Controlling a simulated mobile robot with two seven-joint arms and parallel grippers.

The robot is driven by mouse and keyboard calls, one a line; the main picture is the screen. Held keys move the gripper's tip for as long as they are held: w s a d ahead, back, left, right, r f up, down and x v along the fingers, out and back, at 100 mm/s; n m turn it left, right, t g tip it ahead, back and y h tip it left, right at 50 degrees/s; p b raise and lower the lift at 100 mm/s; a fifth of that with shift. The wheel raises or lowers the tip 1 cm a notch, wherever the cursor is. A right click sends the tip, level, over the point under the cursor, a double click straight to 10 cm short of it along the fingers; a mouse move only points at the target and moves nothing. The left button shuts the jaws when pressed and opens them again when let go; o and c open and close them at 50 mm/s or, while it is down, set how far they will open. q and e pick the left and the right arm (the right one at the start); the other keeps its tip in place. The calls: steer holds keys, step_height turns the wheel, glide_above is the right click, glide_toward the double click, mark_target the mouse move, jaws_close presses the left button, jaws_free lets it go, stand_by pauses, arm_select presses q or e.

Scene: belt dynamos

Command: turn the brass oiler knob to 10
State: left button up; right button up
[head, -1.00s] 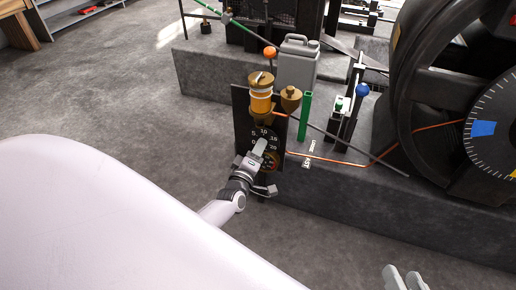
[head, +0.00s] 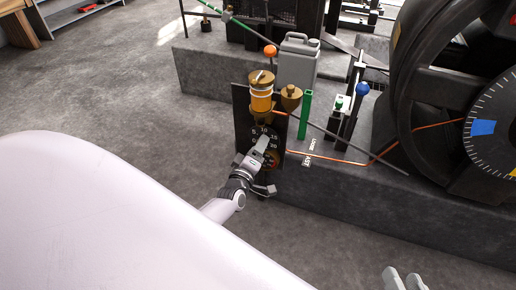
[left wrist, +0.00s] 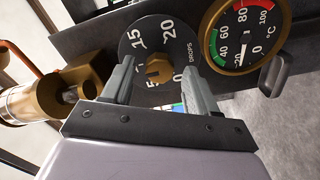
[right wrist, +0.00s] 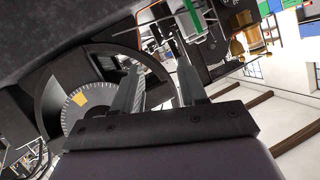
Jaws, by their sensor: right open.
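The brass oiler knob (left wrist: 158,68) sits at the centre of a black drops dial (left wrist: 165,24) with white numbers; 0, 5, 15 and 20 show in the left wrist view. The 10 shows at the dial's top in the head view. Where the knob points I cannot tell. My left gripper (left wrist: 158,70) is open, its fingers on either side of the knob with gaps visible. In the head view the left gripper (head: 264,143) covers the knob. My right gripper (right wrist: 157,70) is open and empty; its fingertips show at the head view's bottom edge (head: 404,276).
A temperature gauge (left wrist: 243,35) sits beside the dial. The brass and amber oiler (head: 262,95) stands above it, with a brass cup (head: 291,95) and green post (head: 305,115) to the right. A large dark wheel (head: 415,120) stands at right. The floor at left is clear.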

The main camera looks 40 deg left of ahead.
arm_select(q)
steer(key=shift+s, duration=0.1)
arm_select(e)
steer(key=shift+r, duration=0.15)
arm_select(q)
steer(key=p+v, duration=0.2)
steer(key=v, duration=0.5)
steer(key=shift+p, duration=0.3)
arm_select(e)
steer(key=shift+s+d+h, duration=0.2)
steer(key=shift+d+h, duration=0.15)
steer(key=shift+d, duration=0.2)
steer(key=shift+s+d+h, duration=0.15)
steer(key=shift+d+h, duration=0.2)
steer(key=shift+d, duration=0.15)
